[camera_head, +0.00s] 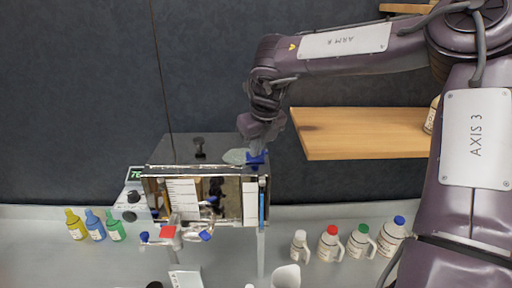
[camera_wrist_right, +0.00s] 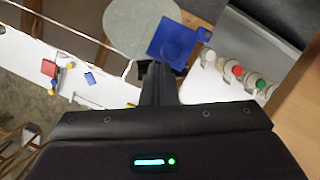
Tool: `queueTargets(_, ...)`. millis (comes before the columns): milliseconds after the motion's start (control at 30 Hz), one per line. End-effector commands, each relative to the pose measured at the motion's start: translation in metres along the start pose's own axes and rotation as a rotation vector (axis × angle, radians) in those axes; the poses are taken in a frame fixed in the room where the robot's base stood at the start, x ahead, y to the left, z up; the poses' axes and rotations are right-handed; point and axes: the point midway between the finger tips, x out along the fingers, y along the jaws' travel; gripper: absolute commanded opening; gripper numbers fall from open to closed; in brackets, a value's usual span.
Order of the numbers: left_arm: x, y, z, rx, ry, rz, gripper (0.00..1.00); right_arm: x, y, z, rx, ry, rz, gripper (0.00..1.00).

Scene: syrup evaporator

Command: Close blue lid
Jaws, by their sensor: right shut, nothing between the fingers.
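A small blue piece, which looks like the blue lid (camera_head: 257,158), is at the top right edge of the metal evaporator box (camera_head: 205,172). In the right wrist view the blue lid (camera_wrist_right: 172,43) is a flat square, just past my fingertips and beside a round grey disc (camera_wrist_right: 140,25). I cannot tell whether it is open or closed. My right gripper (camera_head: 260,142) is shut and empty, right above the blue lid, pointing down. Its fingers (camera_wrist_right: 158,75) appear close to the lid's near edge; contact is unclear. My left gripper is not in view.
Valves with red and blue handles (camera_head: 172,236) stick out from the box front. Yellow, blue and green bottles (camera_head: 96,226) stand left. Several capped jugs (camera_head: 330,244) stand right on the counter. A wooden shelf (camera_head: 365,130) sits to the right, below my right forearm.

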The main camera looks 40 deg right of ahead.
Motion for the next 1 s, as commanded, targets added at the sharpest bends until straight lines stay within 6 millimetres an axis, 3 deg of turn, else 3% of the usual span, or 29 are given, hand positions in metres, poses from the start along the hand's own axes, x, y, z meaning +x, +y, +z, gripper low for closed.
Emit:
queueTargets(867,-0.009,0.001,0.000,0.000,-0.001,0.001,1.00,0.003,-0.012,0.012,0.002,-0.002,-0.002,0.00)
queueTargets(1000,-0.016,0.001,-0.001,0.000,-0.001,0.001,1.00,-0.006,-0.013,0.013,0.001,-0.003,-0.002,0.00)
